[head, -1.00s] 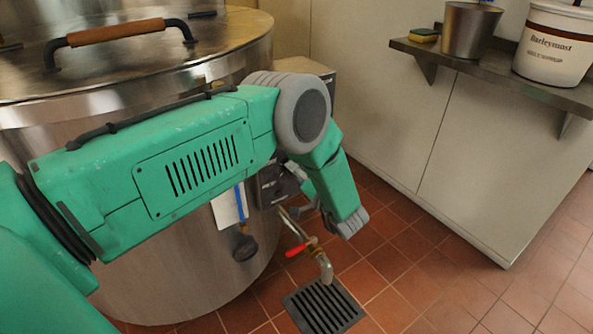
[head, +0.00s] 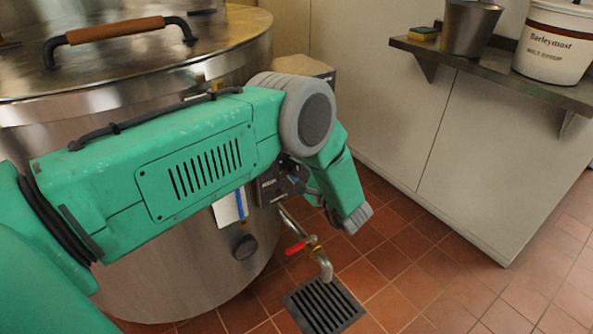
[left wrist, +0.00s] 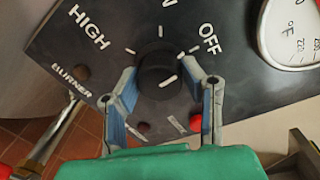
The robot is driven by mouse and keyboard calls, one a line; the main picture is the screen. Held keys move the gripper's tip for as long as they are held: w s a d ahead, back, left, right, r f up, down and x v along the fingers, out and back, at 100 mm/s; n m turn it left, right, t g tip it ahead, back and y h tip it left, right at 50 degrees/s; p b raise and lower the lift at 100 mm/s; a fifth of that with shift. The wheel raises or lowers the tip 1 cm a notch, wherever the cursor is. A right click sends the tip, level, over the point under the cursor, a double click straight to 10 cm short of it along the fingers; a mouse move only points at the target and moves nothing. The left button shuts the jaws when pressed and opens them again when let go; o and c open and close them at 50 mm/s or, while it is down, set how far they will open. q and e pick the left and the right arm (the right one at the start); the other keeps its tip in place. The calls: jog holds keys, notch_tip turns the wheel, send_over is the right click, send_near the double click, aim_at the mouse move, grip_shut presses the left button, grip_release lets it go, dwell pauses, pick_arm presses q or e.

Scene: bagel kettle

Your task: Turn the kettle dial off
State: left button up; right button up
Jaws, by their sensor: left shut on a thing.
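The kettle dial (left wrist: 154,80) is a black round knob on a dark burner panel (left wrist: 100,70) in the left wrist view. The panel carries HIGH at the left, OFF at the right and a partly cut-off label at the top. My left gripper (left wrist: 161,70) has one finger on each side of the knob and is shut on it. In the head view the panel box (head: 268,190) is on the kettle's (head: 170,255) side, and my left arm hides the dial. My right gripper is not in view.
A drain pipe with a red-handled valve (head: 296,248) runs below the panel over a floor grate (head: 323,305). A white gauge (left wrist: 290,35) is beside the panel. A shelf (head: 490,70) with a bucket and a pot is at the right. The tiled floor is open.

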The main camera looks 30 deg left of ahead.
pick_arm(q)
jog(key=shift+w+d+f+m, duration=0.1)
jog(key=shift+d+m, duration=0.1)
jog(key=shift+m, duration=0.4)
jog(key=o, duration=1.1)
jog(key=shift+f, duration=0.1)
jog(key=shift+o, duration=0.2)
jog(key=v, duration=1.2)
jog(key=shift+w, duration=0.1)
